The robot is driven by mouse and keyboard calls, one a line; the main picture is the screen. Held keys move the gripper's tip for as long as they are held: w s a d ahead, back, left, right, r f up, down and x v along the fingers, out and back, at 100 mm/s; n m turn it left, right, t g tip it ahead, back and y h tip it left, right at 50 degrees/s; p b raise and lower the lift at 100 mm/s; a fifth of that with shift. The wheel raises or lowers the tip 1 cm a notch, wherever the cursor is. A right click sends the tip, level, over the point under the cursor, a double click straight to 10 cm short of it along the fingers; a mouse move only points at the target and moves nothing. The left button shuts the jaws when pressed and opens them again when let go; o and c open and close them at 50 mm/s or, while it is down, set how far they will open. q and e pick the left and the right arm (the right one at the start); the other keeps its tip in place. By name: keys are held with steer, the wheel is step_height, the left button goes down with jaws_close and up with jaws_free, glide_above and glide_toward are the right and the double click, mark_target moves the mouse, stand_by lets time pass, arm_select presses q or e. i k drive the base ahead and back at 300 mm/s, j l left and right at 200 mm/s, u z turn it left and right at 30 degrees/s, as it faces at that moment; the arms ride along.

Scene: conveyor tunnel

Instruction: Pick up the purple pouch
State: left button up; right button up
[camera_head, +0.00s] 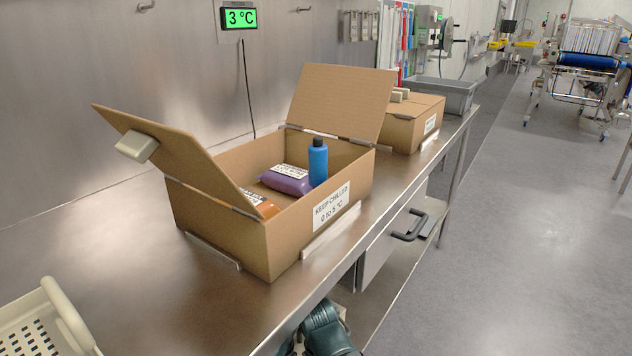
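The purple pouch (283,184) lies inside an open cardboard box (320,238) on the steel table, with a white label on its upper side. A blue bottle with a black cap (318,163) stands upright just right of the pouch and looks close to its right end. An orange packet with a white label (268,208) lies nearer the box's left end, partly hidden by the raised left flap. Neither of my grippers shows in the head view.
The box's left flap (172,155) and right flap (343,103) stand raised. A closed cardboard box (412,120) and a grey bin (445,93) stand farther back. A cream basket (60,318) is at the lower left. The table (160,290) is clear between basket and open box.

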mark_target(292, 180)
steer(key=k, duration=1)
